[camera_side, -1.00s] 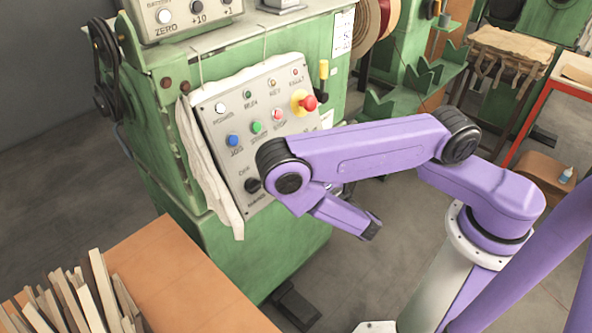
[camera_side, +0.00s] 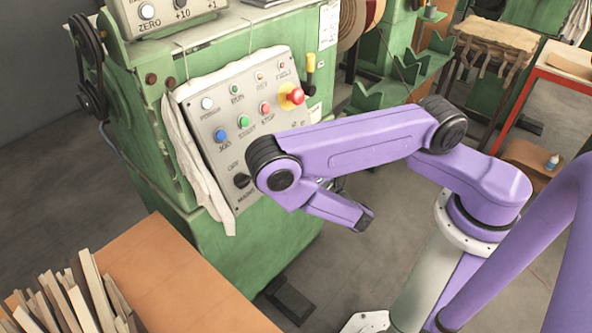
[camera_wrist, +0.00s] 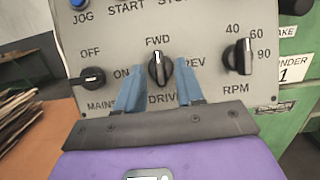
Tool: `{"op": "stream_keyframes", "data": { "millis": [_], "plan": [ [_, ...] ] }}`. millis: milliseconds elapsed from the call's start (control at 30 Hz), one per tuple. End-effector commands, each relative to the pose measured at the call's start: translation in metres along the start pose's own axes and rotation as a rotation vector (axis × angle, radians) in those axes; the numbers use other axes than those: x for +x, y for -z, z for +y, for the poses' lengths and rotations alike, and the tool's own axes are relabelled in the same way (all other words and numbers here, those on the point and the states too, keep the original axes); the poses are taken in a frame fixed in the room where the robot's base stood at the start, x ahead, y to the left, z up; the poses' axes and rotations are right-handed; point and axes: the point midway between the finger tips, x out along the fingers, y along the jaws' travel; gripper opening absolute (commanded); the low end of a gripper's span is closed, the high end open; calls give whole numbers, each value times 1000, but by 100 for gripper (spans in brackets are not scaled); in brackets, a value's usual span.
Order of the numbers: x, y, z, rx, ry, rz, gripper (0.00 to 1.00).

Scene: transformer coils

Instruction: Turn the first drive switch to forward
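The drive switch (camera_wrist: 159,68) is a black knob on the grey control panel, with a light mark on its handle. In the wrist view its handle stands about upright, with the mark pointing up to the FWD label. REV is to its right and DRIVE below. My gripper (camera_wrist: 160,82) is open, one blue finger on each side of the knob, with visible gaps. I cannot tell how far the fingertips are from the panel. In the side view my arm hides the drive switch and the fingers. The control panel (camera_side: 222,150) shows left of my arm there.
The black main switch (camera_wrist: 92,78) is left of the drive switch, and the RPM knob (camera_wrist: 240,57) is right. The red emergency button (camera_side: 296,96) sits at the panel's upper right. A cloth (camera_side: 190,165) hangs at the panel's left edge. Wooden strips (camera_side: 75,300) stand front left.

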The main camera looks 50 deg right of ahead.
Motion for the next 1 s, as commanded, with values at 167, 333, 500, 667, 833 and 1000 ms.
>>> {"op": "stream_keyframes", "data": {
  "millis": [167,333,500,667,833,1000],
  "plan": [
    [-18,1,2,-5,-9,3,37],
    [-41,1,3,-8,-13,2,37],
    [-57,1,2,-6,-9,2,37],
    [-66,0,1,-5,-5,0,37],
    [-71,-1,0,-2,-2,-4,37],
    [-71,-1,0,-1,0,-4,37]
  ]
}}
